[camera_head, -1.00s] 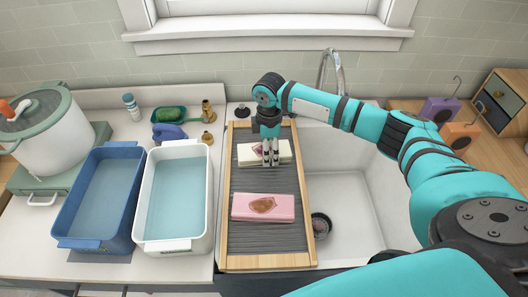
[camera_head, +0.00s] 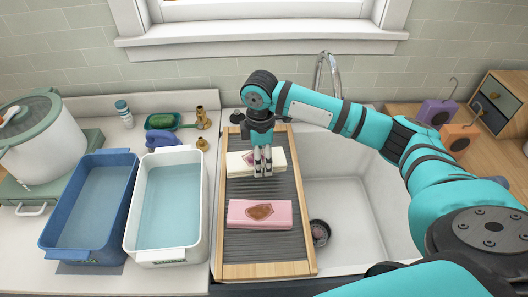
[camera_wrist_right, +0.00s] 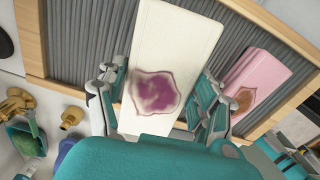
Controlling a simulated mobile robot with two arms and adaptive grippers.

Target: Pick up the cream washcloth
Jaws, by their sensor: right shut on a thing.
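The cream washcloth (camera_head: 279,158) is a folded, flat piece with a purple-brown stain, over the upper part of the ribbed washboard (camera_head: 238,269). My right gripper (camera_head: 263,175) points down over it, shut on the cloth. In the right wrist view the cream washcloth (camera_wrist_right: 172,45) lies between the two fingers (camera_wrist_right: 160,105), with its purple stain facing the camera. The cloth seems slightly above the board, but the gap is hard to judge. My left gripper is not in view.
A pink folded cloth (camera_head: 280,210) with a brown stain lies lower on the board. The sink (camera_head: 350,205) is to the right. A white basin (camera_head: 203,210) and a blue basin (camera_head: 50,232), both with water, stand left. A faucet (camera_head: 322,68) rises behind.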

